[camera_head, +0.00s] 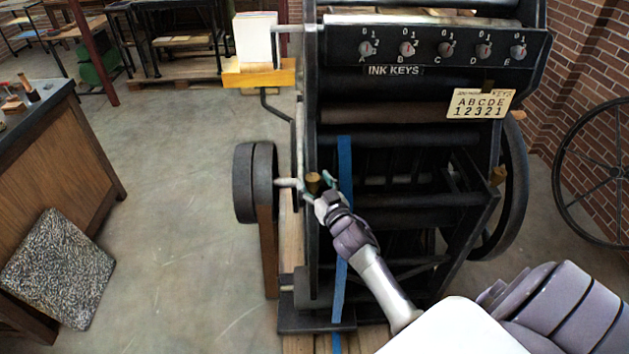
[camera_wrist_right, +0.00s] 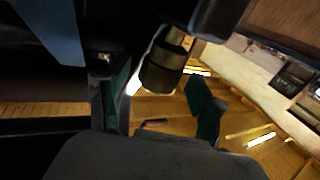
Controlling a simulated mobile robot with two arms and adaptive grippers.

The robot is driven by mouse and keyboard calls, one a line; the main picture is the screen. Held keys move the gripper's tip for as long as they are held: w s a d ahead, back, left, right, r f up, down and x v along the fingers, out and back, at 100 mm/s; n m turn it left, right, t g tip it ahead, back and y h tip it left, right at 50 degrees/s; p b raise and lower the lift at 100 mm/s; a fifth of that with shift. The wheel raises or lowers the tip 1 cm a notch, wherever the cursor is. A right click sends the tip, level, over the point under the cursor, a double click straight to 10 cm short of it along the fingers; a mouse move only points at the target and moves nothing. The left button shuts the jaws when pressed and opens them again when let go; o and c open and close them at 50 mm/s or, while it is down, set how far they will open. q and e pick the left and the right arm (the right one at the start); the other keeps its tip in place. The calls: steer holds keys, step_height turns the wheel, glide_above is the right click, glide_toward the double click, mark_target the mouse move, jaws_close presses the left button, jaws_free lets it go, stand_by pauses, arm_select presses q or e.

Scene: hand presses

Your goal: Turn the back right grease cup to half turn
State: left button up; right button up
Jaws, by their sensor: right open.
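A small brass grease cup (camera_head: 313,181) sits on the left side of the dark press, beside the blue strap. It shows in the right wrist view as a dark knurled cylinder with a brass neck (camera_wrist_right: 163,66). My right gripper (camera_head: 318,190) is at this cup, its fingers open. In the wrist view the fingers (camera_wrist_right: 158,103) stand to either side of the cup's lower end; contact cannot be told. Another brass cup (camera_head: 498,175) sits on the press's right side, away from the gripper. Which cup is the back right one cannot be told. My left gripper is not in view.
The press carries a row of ink keys (camera_head: 445,49) and a card (camera_head: 480,104). A pulley (camera_head: 255,183) stands close left of the gripper, and the blue strap (camera_head: 343,240) runs beside it. A wooden bench (camera_head: 60,160) stands left, with open floor between.

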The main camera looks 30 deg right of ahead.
steer(key=c, duration=1.1)
steer(key=m+h+b, duration=0.1)
steer(key=b, duration=0.1)
steer(key=m+h+b, duration=0.1)
steer(key=h+b, duration=0.1)
steer(key=shift+w+a+f+g, duration=0.15)
steer(key=shift+a+g, duration=0.05)
steer(key=shift+g, duration=0.2)
steer(key=shift+c, duration=0.2)
steer(key=shift+m+g+h+b, duration=0.3)
steer(key=shift+m+h+b, duration=0.2)
steer(key=shift+h, duration=0.1)
steer(key=shift+r, duration=0.2)
steer(key=o, duration=1.1)
steer(key=shift+o, duration=0.2)
